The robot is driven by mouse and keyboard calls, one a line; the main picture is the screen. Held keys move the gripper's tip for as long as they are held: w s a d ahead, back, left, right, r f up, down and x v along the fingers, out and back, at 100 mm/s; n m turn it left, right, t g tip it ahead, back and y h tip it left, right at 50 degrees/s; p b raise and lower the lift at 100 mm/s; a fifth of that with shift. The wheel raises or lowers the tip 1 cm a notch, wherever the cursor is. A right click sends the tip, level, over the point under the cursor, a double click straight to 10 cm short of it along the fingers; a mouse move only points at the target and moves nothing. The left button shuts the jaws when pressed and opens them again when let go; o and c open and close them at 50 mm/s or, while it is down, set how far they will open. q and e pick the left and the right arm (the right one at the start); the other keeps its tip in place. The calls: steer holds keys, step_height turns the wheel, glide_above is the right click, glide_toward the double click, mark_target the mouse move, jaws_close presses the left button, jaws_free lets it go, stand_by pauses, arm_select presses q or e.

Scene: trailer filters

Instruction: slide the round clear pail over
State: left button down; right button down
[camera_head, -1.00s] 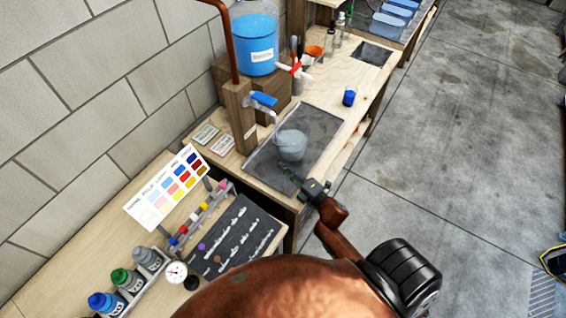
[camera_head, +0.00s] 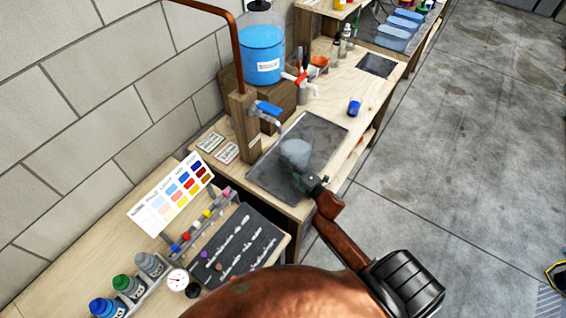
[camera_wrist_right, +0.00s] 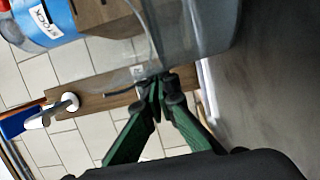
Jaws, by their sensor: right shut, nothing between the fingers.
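The round clear pail (camera_head: 296,152) stands on the dark grey mat (camera_head: 322,128) on the workbench. My right gripper (camera_head: 296,180) is at the near side of the pail, low, with its fingers shut and empty. In the right wrist view the green fingers (camera_wrist_right: 158,84) are together, right by the pail's clear wall (camera_wrist_right: 190,30); I cannot tell whether they touch it. My left gripper is not in view.
A tap with a blue handle (camera_head: 268,108) on a wooden post stands just behind the pail. A big blue-filled container (camera_head: 261,50) stands beyond it. A small blue cup (camera_head: 354,107) is to the right. A dark tool board (camera_head: 236,246) and bottles (camera_head: 130,284) lie nearer.

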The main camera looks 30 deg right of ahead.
mark_target(298, 161)
steer(key=shift+d, duration=0.2)
steer(key=d, duration=0.2)
steer(key=s+d, duration=0.1)
steer(key=d, duration=0.1)
steer(key=shift+d, duration=0.2)
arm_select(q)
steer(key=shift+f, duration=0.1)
arm_select(e)
steer(key=shift+a, duration=0.1)
